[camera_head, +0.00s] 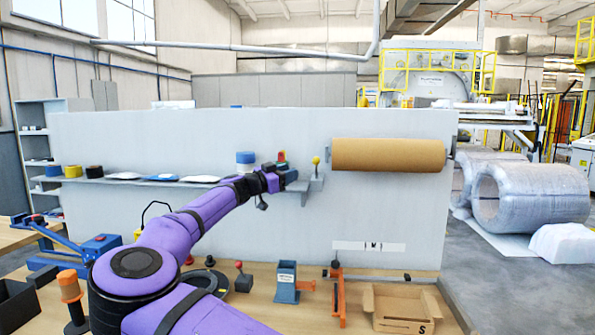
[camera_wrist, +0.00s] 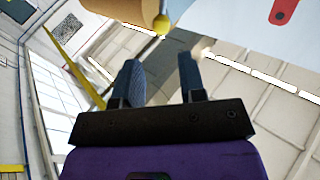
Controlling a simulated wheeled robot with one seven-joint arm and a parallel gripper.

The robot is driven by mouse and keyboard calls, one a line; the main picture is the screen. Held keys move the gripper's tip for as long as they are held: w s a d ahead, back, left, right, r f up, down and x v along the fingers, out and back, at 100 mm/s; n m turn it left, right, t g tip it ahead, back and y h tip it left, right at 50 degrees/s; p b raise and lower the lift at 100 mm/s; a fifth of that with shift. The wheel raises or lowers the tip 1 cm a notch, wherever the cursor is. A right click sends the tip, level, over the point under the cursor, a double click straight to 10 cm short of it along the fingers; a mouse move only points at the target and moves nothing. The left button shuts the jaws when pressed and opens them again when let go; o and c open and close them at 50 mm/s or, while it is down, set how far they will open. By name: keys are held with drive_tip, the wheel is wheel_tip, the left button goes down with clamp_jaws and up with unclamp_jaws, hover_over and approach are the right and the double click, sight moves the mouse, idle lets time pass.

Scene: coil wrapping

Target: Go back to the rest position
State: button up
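My purple arm reaches from the lower left toward the grey panel, and my gripper (camera_head: 289,176) is raised in front of the panel's narrow shelf (camera_head: 305,193). In the wrist view, the two dark fingers of my gripper (camera_wrist: 158,68) stand apart, with nothing between them. A yellow knob (camera_wrist: 162,24) appears beyond the fingertips, and part of a brown roll (camera_wrist: 125,9) shows behind it. In the head view the yellow knob (camera_head: 315,160) is just right of my gripper. I cannot tell whether the gripper touches anything.
The brown paper roll (camera_head: 388,155) hangs on the panel (camera_head: 230,130). A blue-and-white roll (camera_head: 245,160) is behind my wrist. The wooden bench below holds a cardboard box (camera_head: 402,308), an orange tool (camera_head: 337,290) and a blue-grey holder (camera_head: 286,282). Wrapped coils (camera_head: 530,195) lie at right.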

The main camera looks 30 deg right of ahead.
drive_tip(key=shift+s+a+f, duration=0.1)
drive_tip(key=shift+a, duration=0.3)
